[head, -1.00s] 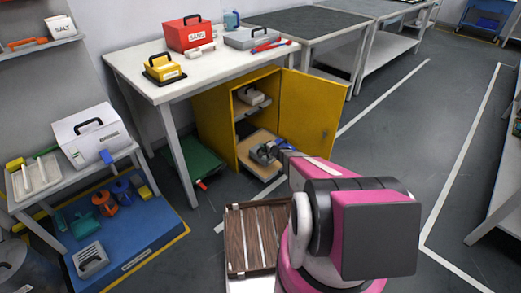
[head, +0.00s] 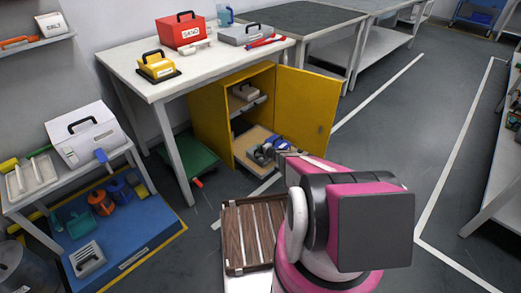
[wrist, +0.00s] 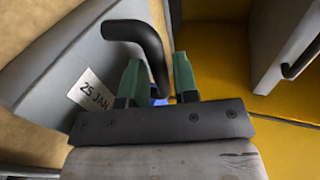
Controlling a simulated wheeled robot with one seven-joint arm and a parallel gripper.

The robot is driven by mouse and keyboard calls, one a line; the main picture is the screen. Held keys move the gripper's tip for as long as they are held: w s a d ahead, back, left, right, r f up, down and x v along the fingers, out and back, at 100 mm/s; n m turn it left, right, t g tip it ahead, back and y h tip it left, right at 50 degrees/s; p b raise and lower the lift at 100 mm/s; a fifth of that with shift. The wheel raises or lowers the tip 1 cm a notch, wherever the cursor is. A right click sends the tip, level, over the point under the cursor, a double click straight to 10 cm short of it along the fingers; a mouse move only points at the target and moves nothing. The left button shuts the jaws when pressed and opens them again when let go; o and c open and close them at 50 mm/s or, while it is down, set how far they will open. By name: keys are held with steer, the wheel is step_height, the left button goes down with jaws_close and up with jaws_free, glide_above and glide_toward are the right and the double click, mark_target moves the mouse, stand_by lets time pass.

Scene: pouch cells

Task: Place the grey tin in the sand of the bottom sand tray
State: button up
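A grey tin (wrist: 55,75) with a black handle (wrist: 148,45) and a "25 JAN" label fills the left of the wrist view. My gripper (wrist: 160,78) has its green fingers on either side of the handle's lower end; I cannot tell whether they press on it. In the head view my gripper (head: 280,147) is at the bottom of the open yellow cabinet, over the tan bottom sand tray (head: 250,166). Grey items (head: 261,155) sit there, partly hidden by my gripper. A second grey piece with a black handle (wrist: 290,65) is at the right of the wrist view.
The yellow cabinet door (head: 306,105) stands open on the right. A shelf above holds another grey tin (head: 245,92). The white table (head: 205,75) overhangs the cabinet.

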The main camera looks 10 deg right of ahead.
steer(key=shift+o, duration=0.6)
steer(key=shift+s+d+r, duration=0.1)
steer(key=shift+s+r, duration=0.05)
steer(key=shift+r, duration=0.05)
steer(key=v, duration=1.1)
steer(key=s+a+r+n+g, duration=0.45)
steer(key=s+r, duration=0.25)
steer(key=r, duration=0.2)
steer(key=s+a+r+n+g, duration=0.4)
steer(key=s+a+r, duration=0.2)
steer(key=r, duration=0.3)
steer(key=s+d+r+n+g+h, duration=0.2)
steer(key=s+r+h, duration=0.5)
steer(key=s+r, duration=0.6)
steer(key=shift+s+d+r+g+h, duration=0.15)
steer(key=shift+s+d+g+h, duration=0.35)
steer(key=shift+s+d, duration=0.55)
